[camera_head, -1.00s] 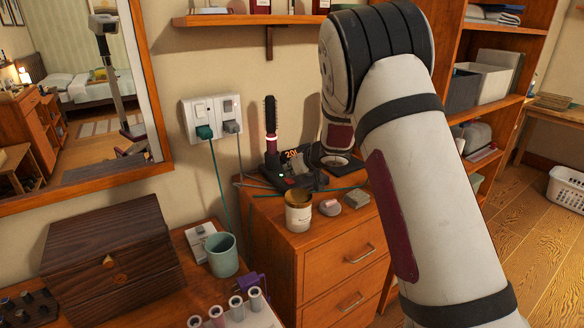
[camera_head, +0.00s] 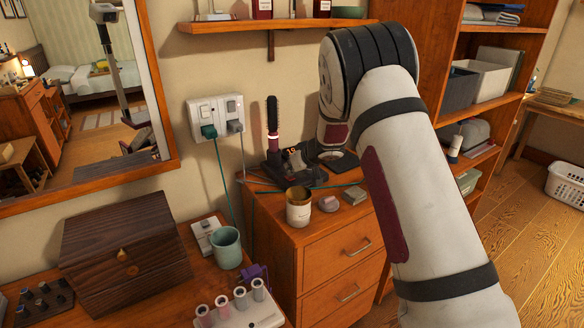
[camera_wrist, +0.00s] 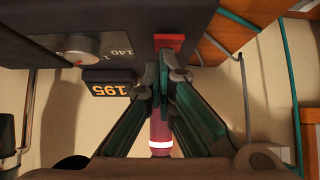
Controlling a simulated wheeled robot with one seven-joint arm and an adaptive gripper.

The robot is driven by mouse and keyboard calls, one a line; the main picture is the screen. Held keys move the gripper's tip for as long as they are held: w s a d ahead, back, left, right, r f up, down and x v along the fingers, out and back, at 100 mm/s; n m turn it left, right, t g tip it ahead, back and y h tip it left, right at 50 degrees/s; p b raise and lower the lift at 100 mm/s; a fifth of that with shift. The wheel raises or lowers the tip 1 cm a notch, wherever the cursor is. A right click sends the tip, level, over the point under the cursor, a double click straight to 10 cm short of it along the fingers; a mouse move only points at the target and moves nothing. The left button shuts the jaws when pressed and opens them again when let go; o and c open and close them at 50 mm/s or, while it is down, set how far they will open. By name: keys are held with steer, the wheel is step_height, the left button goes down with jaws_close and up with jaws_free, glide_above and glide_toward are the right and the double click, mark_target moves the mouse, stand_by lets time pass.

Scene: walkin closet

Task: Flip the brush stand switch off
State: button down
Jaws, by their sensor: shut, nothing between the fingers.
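The brush stand (camera_head: 290,176) is a dark unit on the wooden dresser, with a round brush (camera_head: 272,118) upright in it. In the wrist view its dark body (camera_wrist: 120,25) fills the top, with a grey dial (camera_wrist: 82,48) and an orange "195" display (camera_wrist: 110,88). A red switch (camera_wrist: 168,42) sits on its edge. My gripper (camera_wrist: 165,72) is shut and empty, its fingertips right at the red switch; I cannot tell whether they touch it. The brush's maroon handle (camera_wrist: 160,130) shows behind the fingers. In the head view my arm largely hides the gripper.
A candle jar (camera_head: 298,210), a pink-topped item (camera_head: 328,203) and a grey block (camera_head: 355,195) stand before the stand. Wall sockets (camera_head: 216,112) hold plugs with hanging cords. A shelf (camera_head: 275,24) is above; a wooden box (camera_head: 122,245) is at left.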

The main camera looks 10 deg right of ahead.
steer(key=shift+s+f, duration=0.15)
steer(key=shift+f, duration=0.05)
steer(key=shift+s+d+f+p, duration=0.15)
steer(key=shift+s+d+p, duration=0.15)
steer(key=shift+s, duration=0.4)
